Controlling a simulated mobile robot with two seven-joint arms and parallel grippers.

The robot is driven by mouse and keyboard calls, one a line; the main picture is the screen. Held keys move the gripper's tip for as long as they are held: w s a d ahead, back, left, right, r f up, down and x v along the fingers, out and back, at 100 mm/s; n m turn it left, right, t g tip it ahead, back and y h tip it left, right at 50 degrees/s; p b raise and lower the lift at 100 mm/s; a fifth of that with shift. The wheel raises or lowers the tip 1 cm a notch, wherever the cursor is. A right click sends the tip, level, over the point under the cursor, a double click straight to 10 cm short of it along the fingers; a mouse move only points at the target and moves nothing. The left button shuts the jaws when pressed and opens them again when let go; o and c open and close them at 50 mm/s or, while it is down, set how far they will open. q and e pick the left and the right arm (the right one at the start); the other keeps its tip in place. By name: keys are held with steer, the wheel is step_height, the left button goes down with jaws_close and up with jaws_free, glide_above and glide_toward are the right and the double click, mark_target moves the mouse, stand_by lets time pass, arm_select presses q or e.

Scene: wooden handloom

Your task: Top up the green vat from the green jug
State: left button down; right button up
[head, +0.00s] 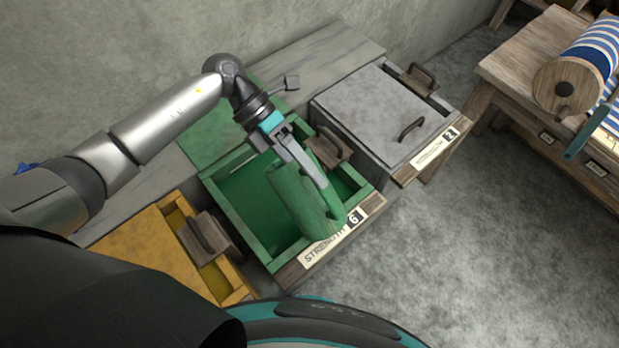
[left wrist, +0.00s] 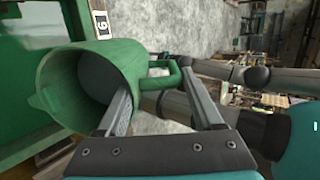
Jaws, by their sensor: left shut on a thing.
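The green vat (head: 221,197) is an open wooden box with dark green inside and a front placard (head: 331,240) reading STRENGTH and 6. The green jug (head: 308,204) is tilted over the vat's opening, toward its front right. No stream from it is visible. My left gripper (head: 312,170) is shut on the jug at its handle side. In the left wrist view the jug (left wrist: 140,62) lies on its side, with its spout toward the left and its handle toward the right. The level of any liquid in the jug cannot be told. My right gripper is not in view.
A grey lidded vat (head: 372,112) marked 2 stands right of the green vat. A yellow vat (head: 150,255) stands at the left. A brown block with a handle (head: 328,148) sits at the green vat's back right. A wooden loom with a striped roll (head: 590,58) is at far right.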

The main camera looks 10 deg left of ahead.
mark_target(293, 163)
arm_select(q)
steer(key=shift+w+a+f+g+h+b, duration=0.3)
steer(key=shift+w+a+g+h+b, duration=0.25)
steer(key=shift+b, duration=1.05)
steer(key=shift+w+a+f+g+h+b, duration=0.3)
steer(key=shift+a+h+b, duration=0.3)
steer(key=shift+b, duration=1.05)
steer(key=shift+w+a+f+g+h+b, duration=0.4)
steer(key=shift+h+b, duration=0.25)
steer(key=shift+b, duration=0.95)
steer(key=shift+w+a+n+h+b, duration=0.3)
steer(key=shift+a+b, duration=0.1)
steer(key=shift+b, duration=0.45)
steer(key=shift+r, duration=0.1)
